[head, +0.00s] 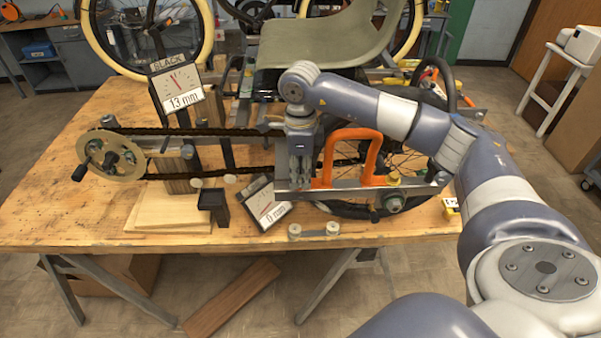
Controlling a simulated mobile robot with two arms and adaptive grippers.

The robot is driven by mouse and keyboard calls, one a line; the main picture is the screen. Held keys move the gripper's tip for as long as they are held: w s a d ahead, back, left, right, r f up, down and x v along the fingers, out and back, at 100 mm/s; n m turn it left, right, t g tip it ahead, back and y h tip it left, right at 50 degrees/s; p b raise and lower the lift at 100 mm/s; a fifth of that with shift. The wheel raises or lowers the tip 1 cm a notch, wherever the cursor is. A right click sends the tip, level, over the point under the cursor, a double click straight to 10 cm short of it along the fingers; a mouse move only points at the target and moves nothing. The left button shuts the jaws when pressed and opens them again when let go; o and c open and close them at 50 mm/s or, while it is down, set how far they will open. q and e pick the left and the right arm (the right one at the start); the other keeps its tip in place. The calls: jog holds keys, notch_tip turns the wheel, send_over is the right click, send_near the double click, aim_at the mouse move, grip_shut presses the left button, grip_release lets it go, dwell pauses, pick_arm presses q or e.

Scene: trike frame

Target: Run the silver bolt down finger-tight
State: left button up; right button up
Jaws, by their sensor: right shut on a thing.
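My right gripper (300,174) points straight down over the silver rail of the trike frame (345,184), just left of the orange bracket (327,160). Its fingers are closed together low against the frame. The silver bolt is not clearly seen; what the fingers hold is small and hidden between them, and it appears to be the bolt. I cannot tell how far it is in. My left gripper is out of view.
A chain runs left to a chainring (111,156) with a crank. Dial gauges read 13 mm (177,87) and 0 mm (266,205). Two small pale round parts (314,229) lie at the wooden table's (60,215) front edge. The table's left side is clear.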

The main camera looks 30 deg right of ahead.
jog(key=m, duration=0.5)
jog(key=shift+m, duration=0.3)
jog(key=m, duration=0.5)
jog(key=shift+m, duration=0.3)
jog(key=o, duration=0.6)
jog(key=n, duration=0.5)
jog(key=shift+n, duration=0.4)
jog(key=n, duration=0.6)
